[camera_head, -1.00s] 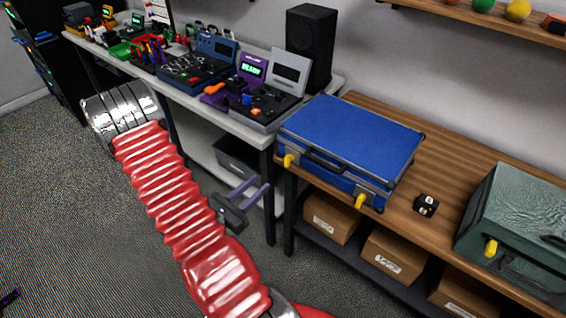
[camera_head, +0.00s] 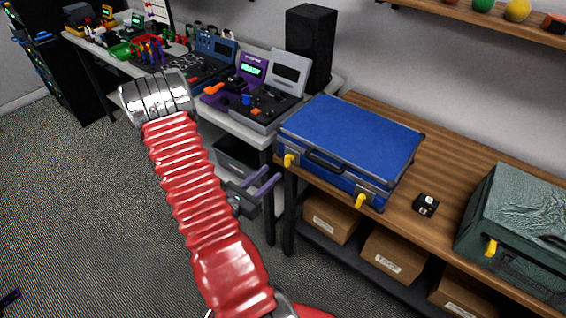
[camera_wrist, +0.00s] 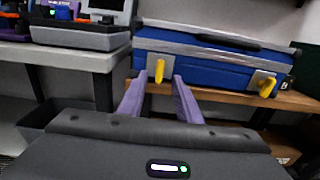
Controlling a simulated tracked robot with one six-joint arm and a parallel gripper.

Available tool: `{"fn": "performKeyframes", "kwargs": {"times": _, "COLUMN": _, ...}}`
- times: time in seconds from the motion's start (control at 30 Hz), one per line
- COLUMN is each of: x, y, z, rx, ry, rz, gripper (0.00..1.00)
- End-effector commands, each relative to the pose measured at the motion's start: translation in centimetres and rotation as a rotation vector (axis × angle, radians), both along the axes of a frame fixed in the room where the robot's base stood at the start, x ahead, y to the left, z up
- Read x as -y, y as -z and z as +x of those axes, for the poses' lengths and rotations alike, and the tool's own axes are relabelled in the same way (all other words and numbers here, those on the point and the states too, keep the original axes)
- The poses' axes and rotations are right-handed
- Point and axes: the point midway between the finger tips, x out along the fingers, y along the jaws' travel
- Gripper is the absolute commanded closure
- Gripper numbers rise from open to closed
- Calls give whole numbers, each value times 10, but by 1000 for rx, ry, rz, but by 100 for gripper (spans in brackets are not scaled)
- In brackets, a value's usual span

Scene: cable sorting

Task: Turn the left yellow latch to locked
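The blue case (camera_head: 350,140) lies shut on the wooden bench, and its front also shows in the wrist view (camera_wrist: 210,66). Its left yellow latch (camera_head: 289,160) is on the front face near the left corner. In the wrist view this latch (camera_wrist: 158,69) stands about upright, framed between my fingertips. The right yellow latch (camera_head: 360,201) looks tilted in the wrist view (camera_wrist: 267,87). My gripper (camera_head: 270,179) is open and empty, with its purple fingers apart in the wrist view (camera_wrist: 159,79). It is in front of and left of the case, apart from the latch.
The wooden bench (camera_head: 425,165) also holds a small black cube (camera_head: 425,204) and a green case (camera_head: 520,215) with a yellow latch. Cardboard boxes (camera_head: 395,255) sit below. A grey table (camera_head: 240,128) with devices stands to the left.

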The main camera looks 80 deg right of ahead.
Motion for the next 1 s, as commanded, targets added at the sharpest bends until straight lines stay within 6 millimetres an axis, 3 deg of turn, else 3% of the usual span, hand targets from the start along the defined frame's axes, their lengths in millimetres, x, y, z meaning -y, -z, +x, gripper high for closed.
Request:
{"fn": "performKeyframes", "kwargs": {"times": 0.6, "x": 64, "y": 0, "z": -28, "rx": 2, "ry": 1, "rz": -1, "gripper": 69}}
{"fn": "performKeyframes", "kwargs": {"times": 1.0, "x": 75, "y": 0, "z": -32, "rx": 0, "ry": -1, "rz": 0, "gripper": 69}}
